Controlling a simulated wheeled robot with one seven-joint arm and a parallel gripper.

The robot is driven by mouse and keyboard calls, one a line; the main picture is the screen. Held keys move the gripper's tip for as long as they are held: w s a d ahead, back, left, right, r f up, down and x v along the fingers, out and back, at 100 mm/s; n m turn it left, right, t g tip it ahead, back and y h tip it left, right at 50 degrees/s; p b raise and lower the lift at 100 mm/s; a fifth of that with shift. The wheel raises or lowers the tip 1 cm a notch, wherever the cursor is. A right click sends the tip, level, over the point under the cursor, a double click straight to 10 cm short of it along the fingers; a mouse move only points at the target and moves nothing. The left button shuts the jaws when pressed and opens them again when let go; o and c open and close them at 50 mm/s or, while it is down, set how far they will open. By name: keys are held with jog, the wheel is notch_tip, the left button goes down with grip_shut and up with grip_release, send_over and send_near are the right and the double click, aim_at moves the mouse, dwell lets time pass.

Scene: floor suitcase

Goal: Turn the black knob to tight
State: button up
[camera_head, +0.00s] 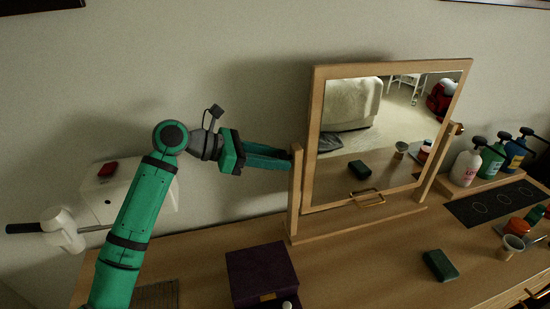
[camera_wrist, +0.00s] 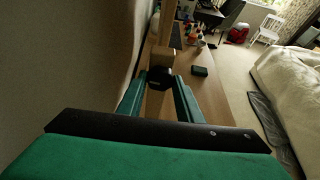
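The black knob (camera_wrist: 160,77) shows in the wrist view on the side of the mirror's wooden frame, a small dark faceted piece. In the head view it is hidden by my gripper and the left post. My gripper (camera_head: 287,158) reaches right, its green fingers level with the middle of the mirror's left post (camera_head: 296,195). In the wrist view the fingers of my gripper (camera_wrist: 160,84) lie on either side of the knob, tips beside it. I cannot tell whether they press on it. The mirror (camera_head: 360,135) stands on the table, slightly tilted.
A dark purple box (camera_head: 262,272) stands on the wooden table (camera_head: 350,275) below my arm. A green block (camera_head: 440,265), a small cup (camera_head: 511,247) and several pump bottles (camera_head: 490,160) are on the right. A wall (camera_head: 230,60) is close behind.

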dwell(0.3)
jog(key=shift+s+f+m+t, duration=0.1)
jog(key=shift+m+t, duration=1)
jog(key=shift+m, duration=0.65)
jog(key=shift+s+m+t, duration=0.1)
jog(key=shift+m+t, duration=1)
jog(key=shift+m, duration=0.6)
jog(key=shift+s+f+m+t, duration=0.1)
jog(key=shift+m+t, duration=1)
jog(key=shift+m, duration=0.65)
jog(key=shift+d+m, duration=0.1)
jog(key=shift+m, duration=0.2)
jog(key=o, duration=1)
